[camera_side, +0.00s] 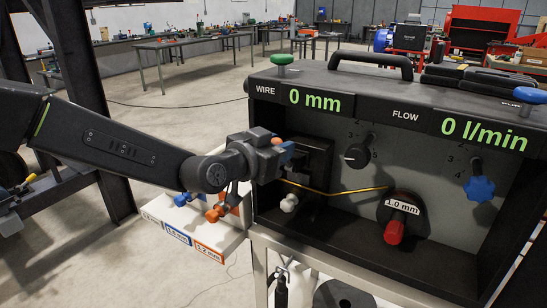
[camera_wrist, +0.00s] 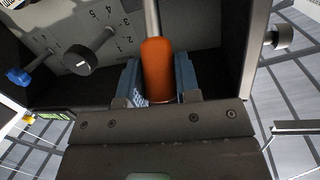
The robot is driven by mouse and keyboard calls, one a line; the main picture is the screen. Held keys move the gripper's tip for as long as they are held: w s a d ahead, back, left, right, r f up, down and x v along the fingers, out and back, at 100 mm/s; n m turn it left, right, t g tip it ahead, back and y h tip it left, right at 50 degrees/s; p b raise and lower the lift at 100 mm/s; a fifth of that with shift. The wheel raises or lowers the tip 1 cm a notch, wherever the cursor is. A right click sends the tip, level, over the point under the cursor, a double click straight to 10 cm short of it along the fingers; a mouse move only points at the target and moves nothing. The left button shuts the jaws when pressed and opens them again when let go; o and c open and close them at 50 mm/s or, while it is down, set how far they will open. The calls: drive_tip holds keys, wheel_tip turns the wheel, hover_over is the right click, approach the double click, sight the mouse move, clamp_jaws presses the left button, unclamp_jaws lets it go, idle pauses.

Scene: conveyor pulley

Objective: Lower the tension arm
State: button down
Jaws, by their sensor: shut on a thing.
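The tension arm shows in the wrist view as an orange handle (camera_wrist: 157,68) on a light grey rod (camera_wrist: 152,18). My gripper (camera_wrist: 158,82) has its blue fingers on both sides of the handle and is shut on it. In the side view my gripper (camera_side: 284,153) is at the left opening of the black wire feeder (camera_side: 420,78), beside the dark drive block (camera_side: 316,157). The tension arm is mostly hidden there by my gripper, so its tilt is hard to tell.
A brass wire (camera_side: 335,193) runs right to a spool hub with a red knob (camera_side: 394,232). A black dial (camera_side: 357,157) and a blue star knob (camera_side: 479,188) sit on the panel. A white rack (camera_side: 205,225) with blue and orange parts stands below my arm.

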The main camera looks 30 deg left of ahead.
drive_tip(key=shift+w+r+g, duration=0.3)
drive_tip(key=shift+w+g, duration=0.2)
drive_tip(key=shift+g, duration=0.15)
drive_tip(key=shift+w+r+g, duration=0.3)
drive_tip(key=shift+w+g, duration=0.15)
drive_tip(key=shift+g, duration=0.2)
drive_tip(key=shift+w+r+g, duration=0.1)
drive_tip(key=shift+w+g, duration=0.1)
drive_tip(key=shift+g, duration=0.1)
drive_tip(key=c, duration=0.8)
unclamp_jaws()
drive_tip(key=v, duration=1.3)
drive_tip(key=shift+s, duration=0.45)
